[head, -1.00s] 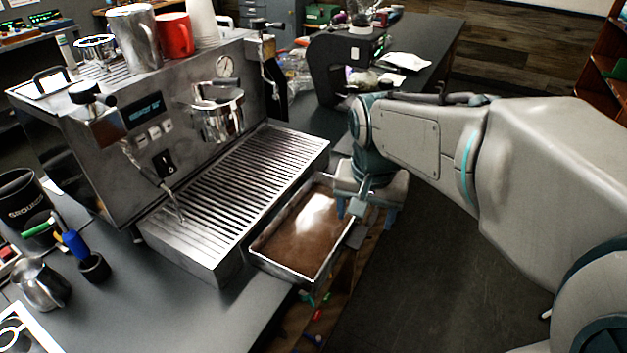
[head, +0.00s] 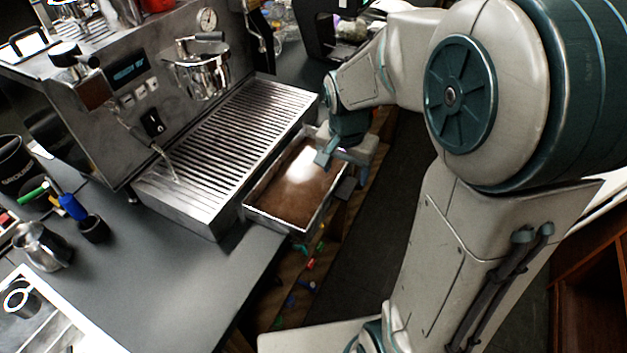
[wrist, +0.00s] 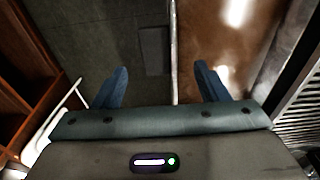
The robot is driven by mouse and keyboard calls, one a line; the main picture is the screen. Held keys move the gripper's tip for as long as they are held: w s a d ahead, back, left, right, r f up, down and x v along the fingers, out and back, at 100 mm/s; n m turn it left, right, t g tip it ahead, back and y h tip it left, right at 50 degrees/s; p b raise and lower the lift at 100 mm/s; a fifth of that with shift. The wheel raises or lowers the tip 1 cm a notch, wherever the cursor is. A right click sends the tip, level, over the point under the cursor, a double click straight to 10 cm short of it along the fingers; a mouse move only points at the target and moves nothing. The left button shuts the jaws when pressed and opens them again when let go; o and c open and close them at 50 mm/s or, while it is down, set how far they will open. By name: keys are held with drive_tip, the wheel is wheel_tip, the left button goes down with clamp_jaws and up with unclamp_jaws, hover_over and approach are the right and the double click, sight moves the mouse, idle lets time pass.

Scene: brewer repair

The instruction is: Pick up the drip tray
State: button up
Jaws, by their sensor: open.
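The drip tray (head: 270,213) is a shallow metal tray filled with brown liquid, pulled out in front of the espresso machine's slatted base. A flat grey tab (head: 347,188) sticks out from its right side and also shows in the wrist view (wrist: 152,50). My gripper (head: 338,165) is open and empty above the tray's right rim, near its far end. In the wrist view my gripper (wrist: 163,78) has blue fingers apart, with the tray's rim line (wrist: 174,50) passing between them. I cannot tell how far above the rim the fingertips are.
The espresso machine (head: 135,75) with its slatted grate (head: 225,135) stands directly left of the tray. A steel pitcher (head: 42,247) sits on the grey counter (head: 190,290) at left. Small coloured items lie below the counter's edge. Open dark floor (head: 355,245) is to the right.

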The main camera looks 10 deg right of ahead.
sight(345, 185)
wheel_tip(345, 185, down, 4)
drive_tip(key=shift+d+f, duration=0.1)
drive_tip(key=shift+f, duration=0.1)
drive_tip(key=shift+w, duration=0.1)
clamp_jaws()
